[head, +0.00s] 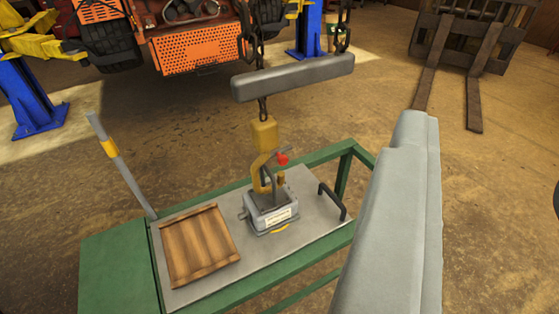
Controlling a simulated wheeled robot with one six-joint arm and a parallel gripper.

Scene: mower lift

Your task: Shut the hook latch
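A yellow hook (259,170) hangs by a short chain from a grey lifting beam (293,78). Its lower end is at a grey metal box (270,207) with a white label; I cannot tell whether it is engaged there. A grey latch bar with a red knob (282,158) juts out to the right of the hook and looks swung open. A large light grey part of mine, which appears to be my gripper (412,135), fills the right foreground. It is apart from the hook in the picture, and its fingers cannot be told apart.
The box stands on a grey plate on a green-framed cart (115,268). A wooden pallet (200,245), a grey post with a yellow band (110,147) and a black handle (333,200) are nearby. Fork tines (430,65) and an orange mower (200,48) stand behind.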

